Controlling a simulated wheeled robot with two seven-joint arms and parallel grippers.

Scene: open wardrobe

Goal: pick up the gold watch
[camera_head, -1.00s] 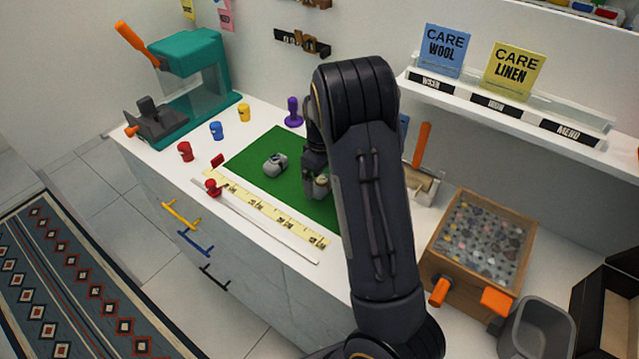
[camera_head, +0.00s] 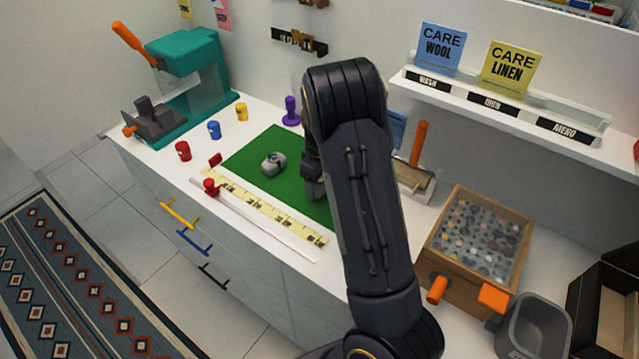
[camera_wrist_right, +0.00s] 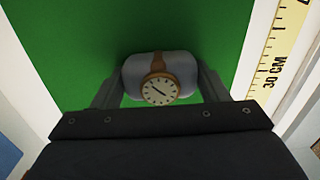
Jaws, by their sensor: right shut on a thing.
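The gold watch (camera_wrist_right: 160,88) is wrapped around a pale grey cushion (camera_wrist_right: 185,70) and shows its cream dial in the right wrist view. My right gripper (camera_wrist_right: 160,85) is shut on the cushioned watch, one finger at each side. Green mat surface shows beyond it; I cannot tell whether the cushion touches the mat. In the head view my right gripper (camera_head: 313,185) is at the mat's right part, mostly hidden by my arm, and the gold watch is hidden there. Another watch on a grey cushion (camera_head: 273,163) lies on the mat, left of the gripper. My left gripper is not in view.
The green mat (camera_head: 245,155) lies on the white counter, with a yellow ruler (camera_head: 265,210) along its front. A teal press (camera_head: 190,80), small coloured pieces and a purple stamp (camera_head: 291,112) stand around it. A wooden box (camera_head: 480,235) stands to the right.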

